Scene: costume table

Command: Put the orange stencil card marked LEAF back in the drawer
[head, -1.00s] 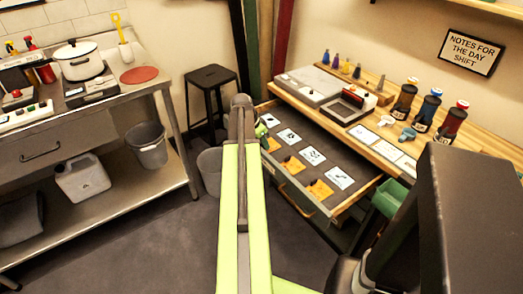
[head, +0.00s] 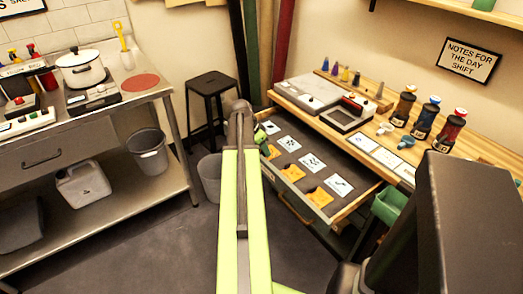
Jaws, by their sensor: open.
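The drawer (head: 348,209) under the wooden workbench is pulled open. Several orange stencil cards lie in it: a front one (head: 320,197), a middle one (head: 293,173) and a far one (head: 272,151). Each lies beside a white card with a dark print. Any marking on the orange cards is too small to read, so I cannot tell which is LEAF. My gripper (head: 262,138) is at the far end of my arm, mostly hidden behind it. Only a small green and dark part shows at the drawer's far left corner. It looks open, and I see no card in it.
The workbench top (head: 461,140) holds a grey case, a device, bottles and white cards. A green bin (head: 389,206) hangs by the drawer's right side. A black stool (head: 212,88) and a grey bucket (head: 209,172) stand left of my arm. A steel table is at left.

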